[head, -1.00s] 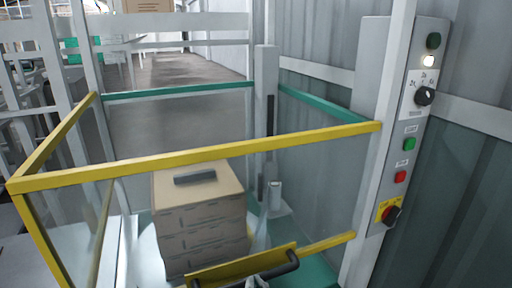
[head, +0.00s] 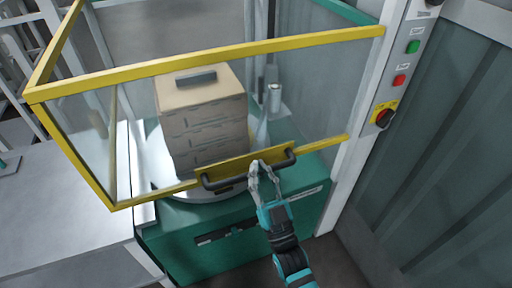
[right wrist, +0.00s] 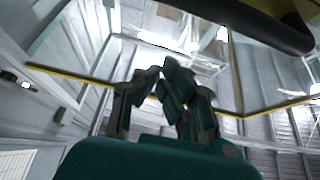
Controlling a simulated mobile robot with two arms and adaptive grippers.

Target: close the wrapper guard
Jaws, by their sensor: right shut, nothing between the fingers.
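The wrapper guard is a clear panel with a yellow frame (head: 210,63) across the front of the wrapper. Its lower yellow bar carries a dark handle (head: 222,184) and sits above the green base (head: 200,245). My right gripper (head: 258,167) is shut and empty at the right half of the handle; the head view does not show clearly whether it touches. In the right wrist view, the shut fingers (right wrist: 165,85) stand upright, and the dark handle (right wrist: 265,28) passes at the upper right, not between them. My left gripper is not in view.
A boxed stack (head: 205,125) stands on the round turntable (head: 160,180) behind the guard. A grey post with green and red buttons (head: 400,80) stands at the right, beside a corrugated wall. A pale table (head: 65,210) is at the left.

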